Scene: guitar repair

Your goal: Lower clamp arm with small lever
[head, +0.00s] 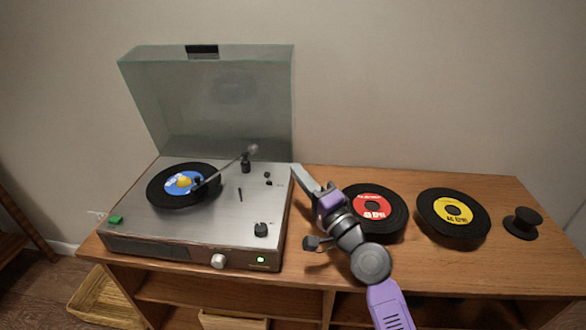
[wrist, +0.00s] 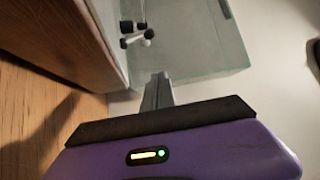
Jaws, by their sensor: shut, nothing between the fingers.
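A silver record player (head: 135,232) stands on the wooden cabinet with its clear lid raised. Its silver arm (head: 228,167) reaches over a black record with a blue and yellow label (head: 183,183); I cannot tell whether its head touches the record. Small black controls (head: 267,178) sit right of the arm's base, one likely the small lever; dark knobs also show in the wrist view (wrist: 140,40). A thin dark piece (head: 241,195) lies left of them. My gripper (head: 298,170) is shut and empty, just beyond the player's right edge; its fingers point toward the lid in the wrist view (wrist: 157,85).
The raised lid (head: 215,95) stands behind the player. Records with red (head: 372,206) and yellow (head: 453,209) labels lie to the right, beside a black spool-shaped piece (head: 523,222). A black knob (head: 261,229) stands at the player's front right. The cabinet top (head: 505,265) is clear at front right.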

